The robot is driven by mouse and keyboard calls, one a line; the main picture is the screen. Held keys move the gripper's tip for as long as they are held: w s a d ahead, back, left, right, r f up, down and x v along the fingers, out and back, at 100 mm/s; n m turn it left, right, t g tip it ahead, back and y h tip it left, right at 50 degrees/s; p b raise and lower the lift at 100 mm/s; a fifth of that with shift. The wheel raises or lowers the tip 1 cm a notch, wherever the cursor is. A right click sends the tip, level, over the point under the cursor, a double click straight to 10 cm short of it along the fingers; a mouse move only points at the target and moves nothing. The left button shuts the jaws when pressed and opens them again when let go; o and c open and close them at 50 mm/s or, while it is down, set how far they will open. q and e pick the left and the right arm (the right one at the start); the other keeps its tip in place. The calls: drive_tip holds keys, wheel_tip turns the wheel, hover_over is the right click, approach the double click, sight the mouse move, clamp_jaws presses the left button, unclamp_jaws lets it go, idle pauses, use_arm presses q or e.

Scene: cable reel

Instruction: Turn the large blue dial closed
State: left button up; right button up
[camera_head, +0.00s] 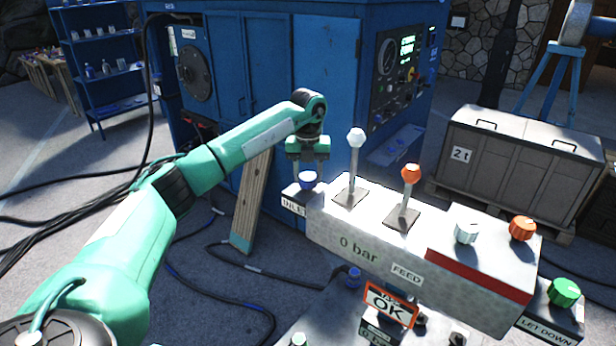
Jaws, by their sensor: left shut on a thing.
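My right gripper is not in view.
A white-knobbed lever (354,150) and an orange-knobbed lever (410,178) rise just right of the dial. White (466,233), orange (522,229) and green (564,292) knobs stand farther right. A blue cabinet (265,70) and leaning plank (251,200) are behind.

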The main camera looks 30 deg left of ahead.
use_arm(q)
drive_tip(key=n+b, duration=0.1)
drive_tip(key=n, duration=0.4)
drive_tip(key=shift+n, duration=0.3)
drive_tip(key=n, duration=0.5)
drive_tip(key=shift+r+b, duration=0.1)
drive_tip(key=shift+b, duration=0.2)
drive_tip(key=shift+n, duration=0.3)
drive_tip(key=o, duration=1)
